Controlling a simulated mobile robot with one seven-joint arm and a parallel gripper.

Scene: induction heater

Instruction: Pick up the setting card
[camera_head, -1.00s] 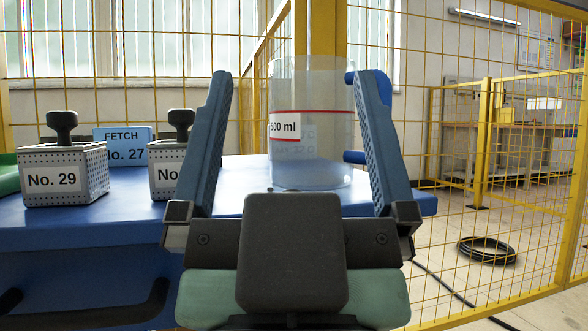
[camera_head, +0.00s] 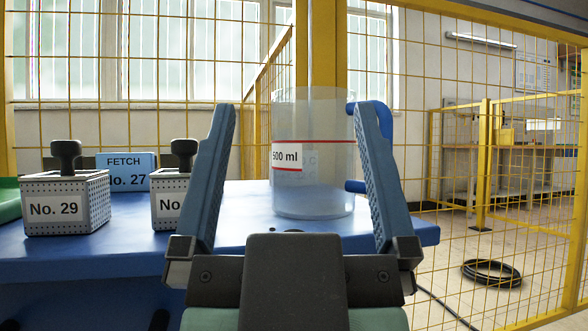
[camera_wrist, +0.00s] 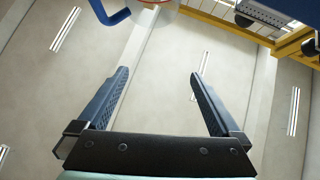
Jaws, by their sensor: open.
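The setting card is most likely the blue card (camera_head: 124,168) reading FETCH and No. 27. It stands upright at the back of the blue table in the head view, its lower right corner hidden behind a box. My gripper (camera_head: 290,105) is open and empty, its two blue fingers spread wide and pointing up. It is right of the card and apart from it. In the wrist view my gripper (camera_wrist: 158,72) is also open, with nothing between its fingers. I cannot make out the card there.
A clear 500 ml jug (camera_head: 312,195) with a blue handle stands behind my fingers. The No. 29 box (camera_head: 68,205) and another knobbed box (camera_head: 168,205) stand on the blue table (camera_head: 100,250), flanking the card. A yellow mesh fence (camera_head: 500,215) runs behind.

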